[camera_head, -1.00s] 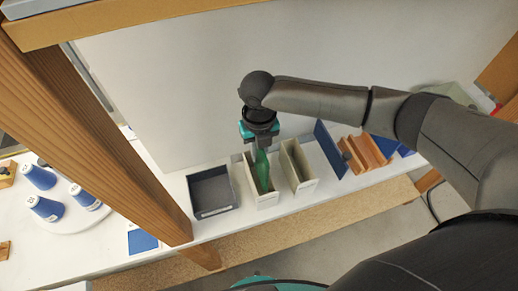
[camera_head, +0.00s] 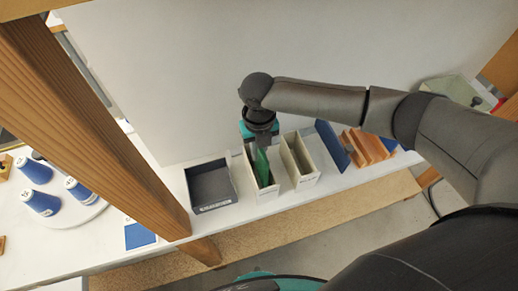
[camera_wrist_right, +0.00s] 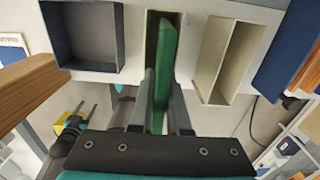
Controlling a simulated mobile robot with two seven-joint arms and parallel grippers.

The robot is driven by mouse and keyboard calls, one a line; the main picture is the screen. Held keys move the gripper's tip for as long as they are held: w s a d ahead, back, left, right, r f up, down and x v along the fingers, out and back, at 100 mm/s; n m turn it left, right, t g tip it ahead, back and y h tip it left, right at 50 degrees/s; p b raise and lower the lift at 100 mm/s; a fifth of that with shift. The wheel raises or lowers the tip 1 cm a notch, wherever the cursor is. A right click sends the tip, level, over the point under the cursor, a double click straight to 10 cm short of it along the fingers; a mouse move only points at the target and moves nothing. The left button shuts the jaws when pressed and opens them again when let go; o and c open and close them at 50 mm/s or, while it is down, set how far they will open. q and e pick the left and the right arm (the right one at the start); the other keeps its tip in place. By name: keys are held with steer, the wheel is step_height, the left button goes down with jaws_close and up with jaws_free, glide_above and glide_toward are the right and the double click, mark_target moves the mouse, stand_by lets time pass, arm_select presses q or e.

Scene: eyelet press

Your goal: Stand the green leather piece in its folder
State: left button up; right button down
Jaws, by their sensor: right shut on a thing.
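The green leather piece (camera_head: 262,166) is upright in the left one of two cream open-topped folders (camera_head: 269,192) in the head view. In the right wrist view the green piece (camera_wrist_right: 164,65) runs from between my fingers into that folder (camera_wrist_right: 151,30). My right gripper (camera_wrist_right: 159,92) is shut on the green piece, just above the folder. How deep the piece sits in the folder is hard to tell.
A dark grey open box (camera_head: 211,187) stands left of the folder, and a second cream folder (camera_head: 301,165) stands close on its right. A blue panel (camera_head: 331,145) and an orange wooden holder (camera_head: 366,147) are further right. A wooden post (camera_head: 95,125) rises at left.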

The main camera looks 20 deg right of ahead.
stand_by(0.3)
steer(key=c, duration=0.8)
jaws_free()
step_height(320, 180, up, 15)
steer(key=shift+r, duration=0.15)
